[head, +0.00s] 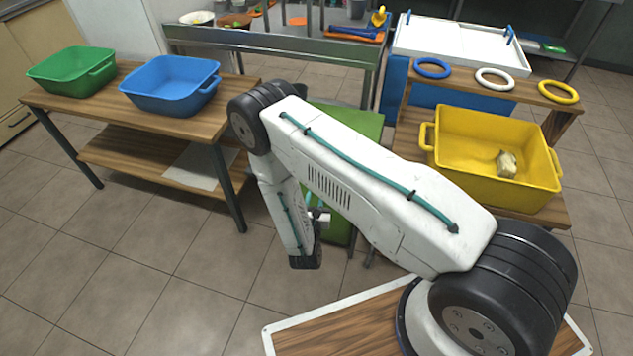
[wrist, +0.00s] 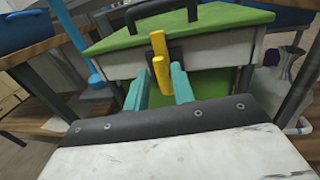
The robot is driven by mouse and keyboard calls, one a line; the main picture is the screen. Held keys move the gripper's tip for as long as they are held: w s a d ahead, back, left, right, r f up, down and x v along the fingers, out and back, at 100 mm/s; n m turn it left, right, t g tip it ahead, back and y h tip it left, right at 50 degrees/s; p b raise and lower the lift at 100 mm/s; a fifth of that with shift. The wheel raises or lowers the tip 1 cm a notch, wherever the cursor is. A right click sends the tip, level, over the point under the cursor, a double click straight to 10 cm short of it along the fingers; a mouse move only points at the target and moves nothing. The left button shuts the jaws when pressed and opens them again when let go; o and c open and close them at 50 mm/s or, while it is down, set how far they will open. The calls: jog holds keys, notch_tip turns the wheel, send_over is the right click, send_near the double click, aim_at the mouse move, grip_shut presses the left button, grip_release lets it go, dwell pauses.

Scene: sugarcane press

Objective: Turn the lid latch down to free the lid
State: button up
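The press's green lid (wrist: 215,24), with a black handle (wrist: 155,8) on top, lies on a pale box body (wrist: 215,52). A yellow latch (wrist: 160,62) stands roughly upright at the front edge of the lid, against a dark mount. My gripper (wrist: 159,74) is open, its two teal fingers pointing at the box front with the latch seen between them. I cannot tell whether either finger touches the latch. In the head view my arm hides most of the green press (head: 345,125) and the latch.
A yellow bin (head: 480,190) holding a pale piece stands on the right table. Blue (head: 170,85) and green (head: 70,72) bins stand on the left table.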

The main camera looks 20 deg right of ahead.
jog(key=shift+y, duration=0.3)
jog(key=x, duration=0.5)
jog(key=f+x, duration=0.1)
jog(key=x, duration=0.1)
jog(key=shift+w, duration=0.2)
grip_shut()
